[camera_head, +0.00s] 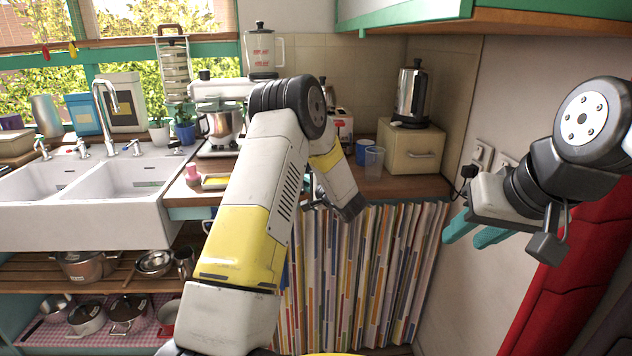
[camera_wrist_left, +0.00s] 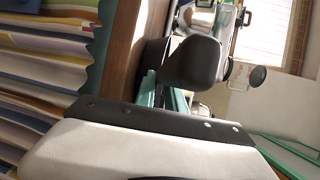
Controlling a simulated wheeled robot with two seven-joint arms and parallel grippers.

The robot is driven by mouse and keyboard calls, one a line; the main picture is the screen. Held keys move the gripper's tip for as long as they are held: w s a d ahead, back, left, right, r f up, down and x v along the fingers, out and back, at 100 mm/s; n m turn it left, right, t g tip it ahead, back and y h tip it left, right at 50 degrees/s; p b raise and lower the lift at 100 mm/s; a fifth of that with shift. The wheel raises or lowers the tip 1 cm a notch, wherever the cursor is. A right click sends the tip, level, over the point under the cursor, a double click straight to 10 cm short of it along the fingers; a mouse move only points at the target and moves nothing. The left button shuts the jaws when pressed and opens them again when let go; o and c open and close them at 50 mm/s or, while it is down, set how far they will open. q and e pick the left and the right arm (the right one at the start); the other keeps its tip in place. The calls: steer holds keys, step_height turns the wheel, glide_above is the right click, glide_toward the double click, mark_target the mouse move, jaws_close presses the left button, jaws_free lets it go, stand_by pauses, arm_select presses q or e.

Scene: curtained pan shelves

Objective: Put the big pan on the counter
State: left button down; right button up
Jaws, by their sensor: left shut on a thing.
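My left arm rises across the middle of the head view and bends down toward the counter (camera_head: 400,186). Its gripper is mostly hidden there behind the arm. In the wrist view the teal fingers of my left gripper (camera_wrist_left: 168,93) are shut on a dark rounded thing (camera_wrist_left: 190,63), which is beside the wooden counter edge. I cannot tell whether this is part of the big pan; no whole pan shows in that grip. My right gripper (camera_head: 474,232) is empty at the right, its teal fingers apart, in front of the wall.
Several pots and pans, among them a steel pot (camera_head: 85,266), stand on the lower shelves under the white sink (camera_head: 90,190). A striped curtain (camera_head: 375,270) hangs below the counter. Cups (camera_head: 374,162), a wooden box (camera_head: 411,150) and a mixer (camera_head: 220,115) stand on the counter.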

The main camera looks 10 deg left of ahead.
stand_by(0.3)
arm_select(q)
steer(key=c, duration=1.3)
jaws_free()
steer(key=shift+f, duration=0.3)
steer(key=shift+r, duration=0.1)
steer(key=c, duration=0.4)
steer(key=shift+v, duration=7.5)
